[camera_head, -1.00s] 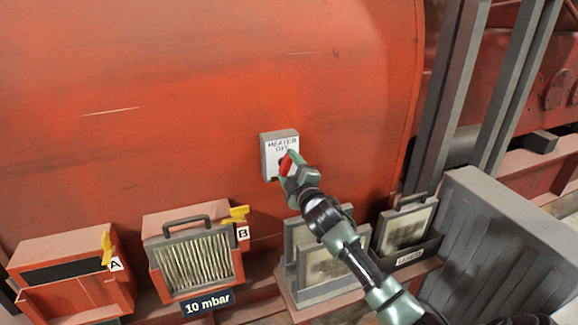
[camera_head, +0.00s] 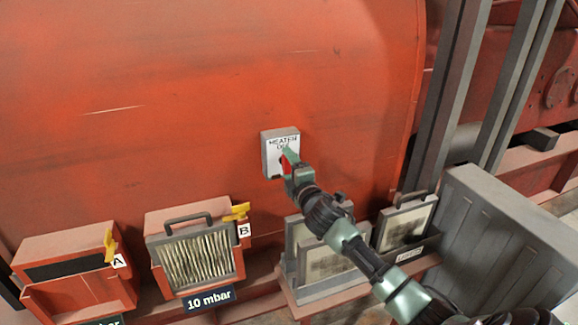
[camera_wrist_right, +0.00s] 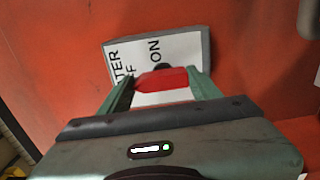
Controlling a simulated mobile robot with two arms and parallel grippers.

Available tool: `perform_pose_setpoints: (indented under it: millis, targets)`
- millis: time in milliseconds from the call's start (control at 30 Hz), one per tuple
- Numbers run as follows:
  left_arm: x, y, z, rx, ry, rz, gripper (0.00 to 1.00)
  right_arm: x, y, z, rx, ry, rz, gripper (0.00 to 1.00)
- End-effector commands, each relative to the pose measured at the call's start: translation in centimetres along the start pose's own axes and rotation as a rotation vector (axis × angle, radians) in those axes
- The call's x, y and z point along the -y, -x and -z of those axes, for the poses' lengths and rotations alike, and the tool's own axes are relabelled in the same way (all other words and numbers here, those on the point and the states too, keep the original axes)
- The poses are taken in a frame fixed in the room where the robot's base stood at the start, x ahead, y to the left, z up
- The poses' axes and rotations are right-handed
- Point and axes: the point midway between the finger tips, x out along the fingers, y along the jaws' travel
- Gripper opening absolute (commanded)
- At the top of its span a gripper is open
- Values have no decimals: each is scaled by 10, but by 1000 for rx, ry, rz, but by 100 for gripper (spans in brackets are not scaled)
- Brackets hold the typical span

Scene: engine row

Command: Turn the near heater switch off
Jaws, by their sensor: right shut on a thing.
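The heater switch box (camera_head: 269,155) is a grey box with a white plate on the orange-red wall. Its plate reads HEATER and OFF in the head view, and ON also shows in the wrist view. The red switch handle (camera_head: 286,163) is on the front of this box. My right gripper (camera_head: 289,160) is shut on the handle. In the right wrist view, the red handle (camera_wrist_right: 162,79) sits between the two green fingers, partly covering the plate. The handle's pivot is mostly hidden. My left gripper is not in view.
Below left are an open-fronted red housing (camera_head: 80,296) marked A and a filter (camera_head: 196,258) in the housing marked B, with yellow levers. Framed filters (camera_head: 405,226) stand in a rack below right, beside a grey cabinet (camera_head: 500,240). The wall around the switch is clear.

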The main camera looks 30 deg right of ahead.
Motion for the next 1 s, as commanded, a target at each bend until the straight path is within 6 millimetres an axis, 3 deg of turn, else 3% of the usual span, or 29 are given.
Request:
perform_pose_setpoints:
  millis: [167,200,267,667,1000]
  targets:
    - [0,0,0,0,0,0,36,2,0,0,-1,5,2,22]
    - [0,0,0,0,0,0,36,2,0,0,-1,5,2,68]
    - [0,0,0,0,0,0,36,2,0,0,-1,4,2,85]
    - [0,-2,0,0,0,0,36,2,5,0,0,2,1,85]
    - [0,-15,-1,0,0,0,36,4,55,1,-3,4,2,85]
